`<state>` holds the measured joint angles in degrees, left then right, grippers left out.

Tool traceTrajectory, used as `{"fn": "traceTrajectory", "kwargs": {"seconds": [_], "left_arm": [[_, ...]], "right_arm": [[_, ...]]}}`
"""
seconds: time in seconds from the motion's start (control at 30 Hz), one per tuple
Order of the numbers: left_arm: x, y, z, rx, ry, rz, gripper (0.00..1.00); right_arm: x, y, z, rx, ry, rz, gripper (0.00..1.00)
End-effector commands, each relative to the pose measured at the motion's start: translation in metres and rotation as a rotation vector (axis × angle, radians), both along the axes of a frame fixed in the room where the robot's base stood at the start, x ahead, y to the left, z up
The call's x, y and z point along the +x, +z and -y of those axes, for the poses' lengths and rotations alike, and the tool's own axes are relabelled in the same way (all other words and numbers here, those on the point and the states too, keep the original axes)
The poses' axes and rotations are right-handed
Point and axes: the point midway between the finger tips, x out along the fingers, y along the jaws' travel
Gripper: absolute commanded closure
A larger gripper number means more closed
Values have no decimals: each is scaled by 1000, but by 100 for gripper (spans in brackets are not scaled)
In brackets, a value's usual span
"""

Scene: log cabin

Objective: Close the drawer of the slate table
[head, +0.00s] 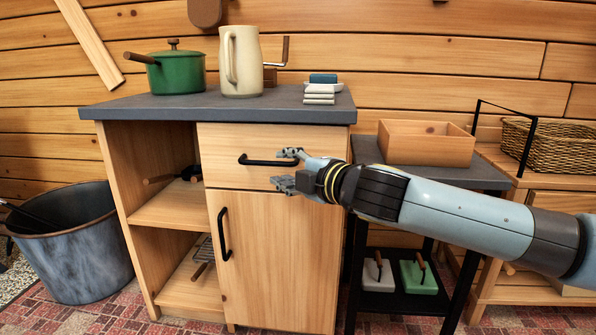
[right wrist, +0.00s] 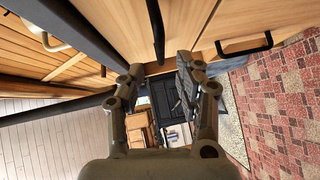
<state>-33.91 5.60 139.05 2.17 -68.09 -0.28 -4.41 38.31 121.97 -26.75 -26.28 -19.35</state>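The slate table (head: 180,105) is a wooden cabinet with a dark grey top. Its drawer (head: 222,165) is at the upper right, above a door. The drawer front looks flush or nearly flush with the door below; a small gap cannot be ruled out. The black drawer handle (head: 265,161) runs across its front. My right gripper (head: 288,168) is open in front of the drawer, its upper finger near the handle's right end. In the right wrist view the open fingers (right wrist: 167,73) have nothing between them, and a black handle (right wrist: 157,30) lies just ahead. My left gripper is not in view.
A green pot (head: 177,72), a cream pitcher (head: 241,62) and a stack of small items (head: 320,95) stand on top. The door (head: 270,260) below has a black handle. A metal tub (head: 75,250) stands left. A wooden box (head: 425,143) sits on a dark side table at right.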

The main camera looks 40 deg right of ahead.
Motion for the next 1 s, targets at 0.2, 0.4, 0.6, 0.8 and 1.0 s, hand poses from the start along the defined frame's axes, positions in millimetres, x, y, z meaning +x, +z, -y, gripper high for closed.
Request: {"fn": "traceTrajectory", "kwargs": {"seconds": [0.2,0.4,0.6,0.8,1.0], "left_arm": [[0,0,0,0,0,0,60],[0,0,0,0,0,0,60],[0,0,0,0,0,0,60],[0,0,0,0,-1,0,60],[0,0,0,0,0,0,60]], "right_arm": [[-33,4,-2,-5,2,-3,66],[-43,7,-4,3,1,2,66],[-43,7,-4,4,1,4,66],[-43,7,-4,4,1,4,66],[-48,1,-4,9,-3,-11,66]]}}
